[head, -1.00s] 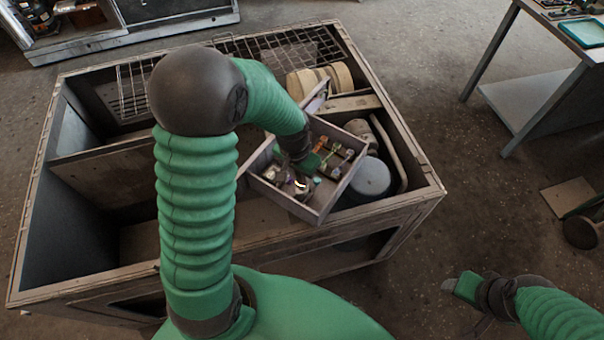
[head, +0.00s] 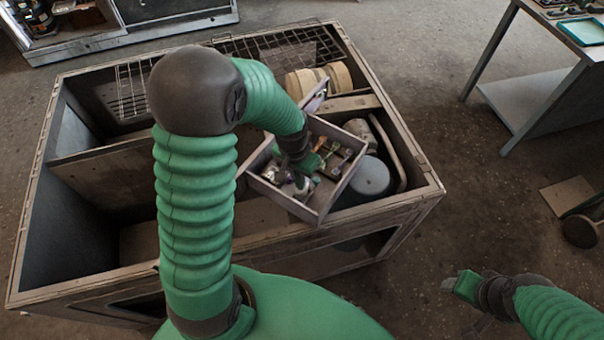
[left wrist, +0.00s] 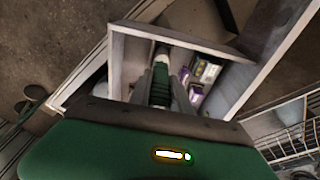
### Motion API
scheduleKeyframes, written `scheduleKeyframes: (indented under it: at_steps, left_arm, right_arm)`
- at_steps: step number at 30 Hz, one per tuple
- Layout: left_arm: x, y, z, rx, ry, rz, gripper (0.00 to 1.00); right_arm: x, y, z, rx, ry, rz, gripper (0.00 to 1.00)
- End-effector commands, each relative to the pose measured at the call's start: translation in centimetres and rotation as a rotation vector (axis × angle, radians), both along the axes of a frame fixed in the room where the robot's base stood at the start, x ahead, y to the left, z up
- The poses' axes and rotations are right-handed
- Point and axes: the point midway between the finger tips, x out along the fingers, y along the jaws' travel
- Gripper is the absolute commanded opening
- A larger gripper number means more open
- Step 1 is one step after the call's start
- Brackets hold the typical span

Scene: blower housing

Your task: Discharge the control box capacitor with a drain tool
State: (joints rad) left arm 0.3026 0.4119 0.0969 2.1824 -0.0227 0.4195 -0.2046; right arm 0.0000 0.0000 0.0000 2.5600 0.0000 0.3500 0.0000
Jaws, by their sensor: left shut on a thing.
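The control box (head: 318,213) is an open grey tray set at an angle in the housing; it also shows in the left wrist view (left wrist: 118,65). My left gripper (head: 301,178) is down inside it. In the left wrist view its fingers (left wrist: 164,88) are shut on a dark and green stick-like tool (left wrist: 160,80), apparently the drain tool, pointing into the box. A pale, silvery round part, possibly the capacitor, is by the tool's far end; I cannot tell whether they touch. My right gripper (head: 462,284) is low at the right, away from the box; its jaws are unclear.
The housing (head: 80,278) has raised rims and a wire grille (head: 290,45) at the back. A grey round motor-like part (head: 371,178) sits right of the box. A workbench (head: 530,95) stands at upper right. Floor between is clear.

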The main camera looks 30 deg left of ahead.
Motion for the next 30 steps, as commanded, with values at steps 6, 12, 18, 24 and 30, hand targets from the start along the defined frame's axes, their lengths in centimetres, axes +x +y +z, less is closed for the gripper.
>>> scheduleKeyframes:
  at_steps: [6, 12, 18, 24, 30]
  left_arm:
    - [-0.1, 0.0, -0.1, -0.001, 0.004, 0.0, 0.0]
    - [-0.1, 0.0, -0.1, -0.001, 0.004, 0.0, 0.0]
    - [-0.1, 0.0, 1.2, -0.001, 0.002, 0.0, 0.0]
    - [-0.1, 0.0, 3.0, 0.0, 0.001, 0.0, 0.0]
    - [-0.1, 0.0, 4.7, 0.0, 0.0, 0.0, 0.0]
  right_arm:
    - [0.0, 0.0, 0.0, 0.0, 0.0, 0.0, 0.58]
    - [0.0, 0.0, 0.0, 0.0, 0.0, 0.0, 0.58]
    - [0.0, 0.0, 1.2, 0.0, 0.0, 0.0, 0.58]
    - [0.0, 0.0, 2.9, 0.0, 0.0, 0.0, 0.58]
    - [0.0, 0.0, 4.5, 0.0, 0.0, 0.0, 0.58]
